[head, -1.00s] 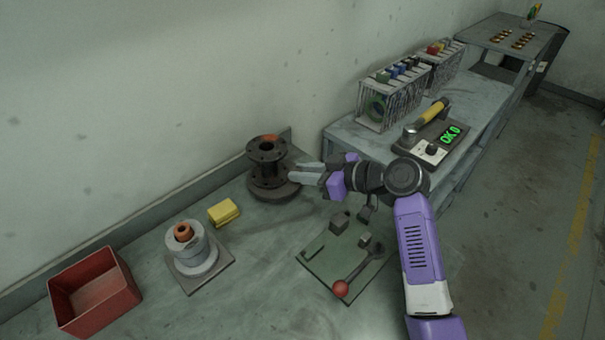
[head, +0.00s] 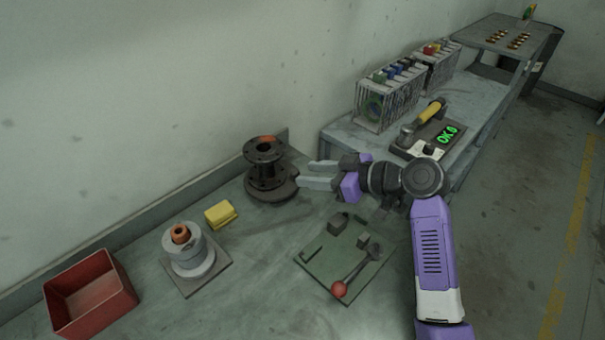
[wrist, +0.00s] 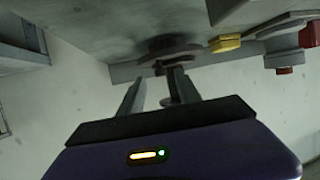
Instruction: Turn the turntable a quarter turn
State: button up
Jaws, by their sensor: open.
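The turntable (head: 284,191) is a dark round base near the wall, carrying a black flanged spool (head: 265,176) with an orange patch on top. In the wrist view, which is upside down, the turntable (wrist: 168,50) shows just beyond the fingers. My gripper (head: 304,174) is to the right of the spool, fingers pointing left at it. Its two fingers are apart with nothing between them; they also show in the wrist view (wrist: 155,78). In the head view a small gap shows between the fingertips and the turntable. The spool's far side is hidden.
A green plate (head: 326,275) with a red-knobbed lever (head: 339,289) lies in front of my gripper. A yellow block (head: 220,214), a grey stepped fixture (head: 194,258) and a red bin (head: 90,295) stand left.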

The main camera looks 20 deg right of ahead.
jog(key=shift+v, duration=2.05)
